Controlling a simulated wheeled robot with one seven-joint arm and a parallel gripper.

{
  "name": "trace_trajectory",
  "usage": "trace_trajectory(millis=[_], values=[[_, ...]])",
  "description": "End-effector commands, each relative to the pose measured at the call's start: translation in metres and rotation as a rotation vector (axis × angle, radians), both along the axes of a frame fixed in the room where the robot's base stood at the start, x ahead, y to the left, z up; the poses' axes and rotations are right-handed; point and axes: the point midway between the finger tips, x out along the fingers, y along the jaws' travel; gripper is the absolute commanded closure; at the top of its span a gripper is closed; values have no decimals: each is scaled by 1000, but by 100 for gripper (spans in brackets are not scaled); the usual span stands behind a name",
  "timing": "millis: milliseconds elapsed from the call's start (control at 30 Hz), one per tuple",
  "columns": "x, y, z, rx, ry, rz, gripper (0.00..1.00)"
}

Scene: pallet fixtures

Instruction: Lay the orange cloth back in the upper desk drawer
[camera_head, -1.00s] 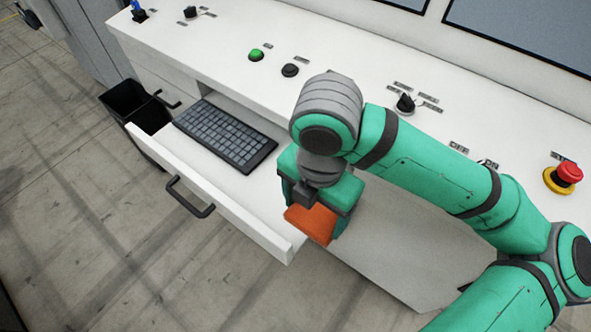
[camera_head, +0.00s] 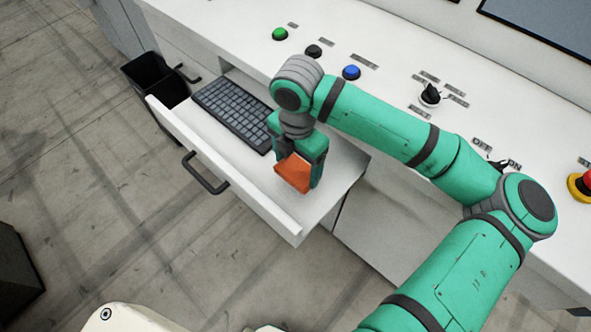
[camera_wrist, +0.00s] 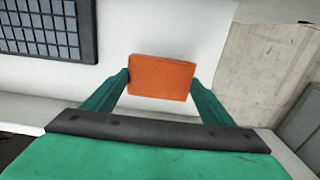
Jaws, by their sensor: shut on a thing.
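The orange cloth (camera_head: 293,174) is a small folded block, held tilted between the fingers of my gripper (camera_head: 298,165). In the wrist view the cloth (camera_wrist: 161,77) sits between the two green fingertips (camera_wrist: 160,82), over the white drawer floor. The upper desk drawer (camera_head: 322,200) is pulled open, with a dark handle (camera_head: 205,173) on its front. My gripper is over the right part of the drawer. Whether the cloth touches the drawer floor I cannot tell.
A dark keyboard (camera_head: 235,110) lies in the left part of the drawer and also shows in the wrist view (camera_wrist: 48,28). A black bin (camera_head: 157,80) stands left of the drawer. The desk top (camera_head: 385,62) carries several buttons. Bare drawer floor surrounds the cloth.

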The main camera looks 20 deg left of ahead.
Motion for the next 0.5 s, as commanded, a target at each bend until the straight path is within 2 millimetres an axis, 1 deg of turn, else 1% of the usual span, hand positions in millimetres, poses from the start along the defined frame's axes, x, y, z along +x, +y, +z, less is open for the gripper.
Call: trace_trajectory(millis=[167, 300, 367, 500], values=[[6, 6, -11, -2, 0, 0, 48], [6, 6, -31, -2, 1, -1, 48], [5, 6, -38, -1, 1, -1, 48], [6, 6, -41, 0, -1, 0, 48]])
